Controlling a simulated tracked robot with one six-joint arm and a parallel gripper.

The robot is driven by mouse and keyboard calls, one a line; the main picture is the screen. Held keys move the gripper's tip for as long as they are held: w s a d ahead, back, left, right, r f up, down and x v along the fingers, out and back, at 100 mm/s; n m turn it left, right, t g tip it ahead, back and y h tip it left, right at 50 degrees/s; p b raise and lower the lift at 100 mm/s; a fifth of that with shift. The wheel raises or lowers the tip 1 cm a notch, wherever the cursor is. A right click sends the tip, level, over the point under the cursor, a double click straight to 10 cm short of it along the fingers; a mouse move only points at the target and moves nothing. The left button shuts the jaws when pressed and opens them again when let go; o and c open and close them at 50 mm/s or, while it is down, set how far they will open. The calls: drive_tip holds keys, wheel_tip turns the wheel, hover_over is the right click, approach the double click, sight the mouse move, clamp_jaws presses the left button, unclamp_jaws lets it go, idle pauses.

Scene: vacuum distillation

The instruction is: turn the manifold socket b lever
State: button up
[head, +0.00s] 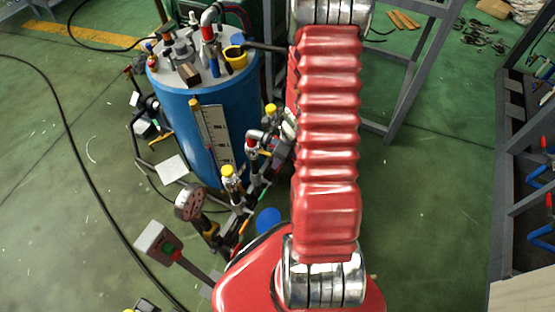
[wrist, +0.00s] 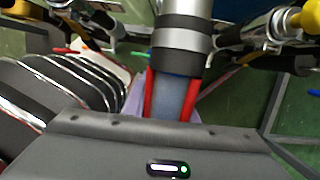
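The manifold (head: 258,175) runs beside the blue tank, with yellow-capped fittings (head: 229,172) along it. My arm covers part of it in the head view. I cannot tell which fitting is socket b, and its lever is not clearly seen. In the wrist view my gripper (wrist: 170,72) has its two red fingers apart, one on each side of a grey-blue cylinder (wrist: 172,95). The cylinder hangs below a black and silver pipe (wrist: 183,35). I cannot tell whether the fingers touch it. My gripper is hidden in the head view.
The blue tank (head: 207,125) with a yellow cup on top (head: 236,58) stands at the left. A yellow part (wrist: 305,18) is near the wrist view's right edge.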

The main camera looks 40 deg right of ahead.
drive_tip(key=o, duration=0.3)
drive_tip(key=shift+d, duration=0.1)
drive_tip(key=shift+o, duration=0.2)
drive_tip(key=shift+r, duration=0.1)
drive_tip(key=shift+d+r, duration=0.1)
drive_tip(key=shift+r, duration=0.3)
drive_tip(key=v, duration=1.2)
drive_tip(key=shift+s+r, duration=0.15)
drive_tip(key=shift+r, duration=0.25)
